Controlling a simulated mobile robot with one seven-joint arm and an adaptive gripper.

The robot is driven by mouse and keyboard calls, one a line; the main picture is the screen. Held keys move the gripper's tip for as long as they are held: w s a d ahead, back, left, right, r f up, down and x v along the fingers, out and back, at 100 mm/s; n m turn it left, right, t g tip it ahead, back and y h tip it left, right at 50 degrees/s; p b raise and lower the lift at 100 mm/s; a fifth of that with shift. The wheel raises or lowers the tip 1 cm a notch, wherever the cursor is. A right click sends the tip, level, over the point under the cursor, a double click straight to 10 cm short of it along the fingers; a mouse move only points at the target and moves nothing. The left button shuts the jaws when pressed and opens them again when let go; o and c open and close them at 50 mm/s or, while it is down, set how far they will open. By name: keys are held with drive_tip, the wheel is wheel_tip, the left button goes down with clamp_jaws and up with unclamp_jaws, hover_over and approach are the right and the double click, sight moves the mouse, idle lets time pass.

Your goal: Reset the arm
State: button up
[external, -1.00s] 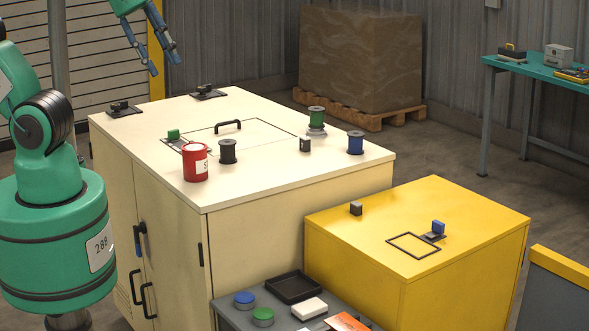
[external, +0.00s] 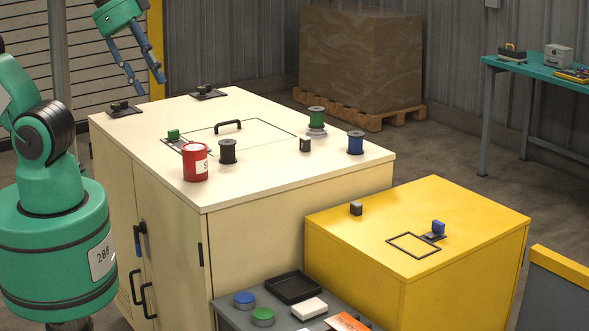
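My gripper (external: 151,88) hangs in the air above the back left of the cream cabinet (external: 290,170). Its two blue-grey fingers are spread apart and point down and to the right, with nothing between them. My green arm stands at the left edge of the view, and its upper links run out of the picture. The gripper appears apart from everything on the cabinet top.
On the cabinet stand a red can (external: 195,163), a black spool (external: 228,151), a green spool (external: 316,117), a blue spool (external: 355,143) and a black handle (external: 228,125). A yellow cabinet (external: 350,247) stands at right, and a grey cart (external: 232,317) in front.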

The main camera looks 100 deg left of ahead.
drive_tip(key=shift+f+b, duration=1.65)
drive_tip(key=shift+f, duration=0.45)
